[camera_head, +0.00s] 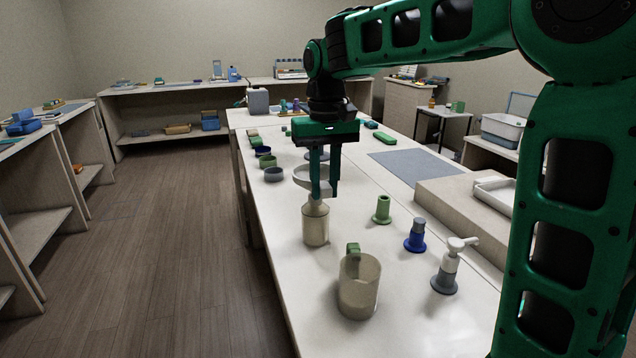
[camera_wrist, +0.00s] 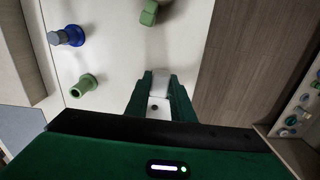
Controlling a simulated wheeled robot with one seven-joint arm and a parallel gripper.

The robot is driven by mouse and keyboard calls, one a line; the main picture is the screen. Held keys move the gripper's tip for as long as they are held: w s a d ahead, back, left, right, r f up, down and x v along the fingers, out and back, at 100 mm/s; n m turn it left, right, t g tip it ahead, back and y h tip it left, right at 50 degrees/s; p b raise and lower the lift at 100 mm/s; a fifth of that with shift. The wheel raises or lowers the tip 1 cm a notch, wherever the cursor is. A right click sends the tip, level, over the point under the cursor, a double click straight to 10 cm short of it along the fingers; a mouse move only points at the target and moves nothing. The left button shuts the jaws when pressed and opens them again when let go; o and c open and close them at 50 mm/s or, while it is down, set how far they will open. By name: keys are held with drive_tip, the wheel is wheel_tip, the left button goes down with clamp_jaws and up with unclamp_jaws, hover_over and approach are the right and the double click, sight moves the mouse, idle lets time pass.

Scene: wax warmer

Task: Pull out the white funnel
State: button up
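My gripper (camera_head: 325,195) points straight down over the white table, its two green fingers a little apart. A pale, wide rim, apparently the white funnel (camera_head: 302,183), shows behind and left of the fingers. Just below the fingertips stands an upright beige bottle (camera_head: 315,230) with a narrowing neck. In the wrist view a white piece with a small dark hole, likely part of the funnel (camera_wrist: 159,101), fills the gap between the fingers (camera_wrist: 162,85). Whether the fingers press on it is unclear. The fingers hide part of the funnel, and its fit in the bottle neck cannot be made out.
A beige mug (camera_head: 358,292) with a green handle stands nearer. To the right are a green spool (camera_head: 382,211), a blue-grey piece (camera_head: 415,238) and a pump dispenser (camera_head: 447,272). Small bowls (camera_head: 274,174) line the left edge. A raised block (camera_head: 455,205) borders the right.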

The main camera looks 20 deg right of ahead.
clamp_jaws()
drive_tip(key=shift+r, duration=0.5)
drive_tip(key=shift+r, duration=1.2)
drive_tip(key=shift+r, duration=3.15)
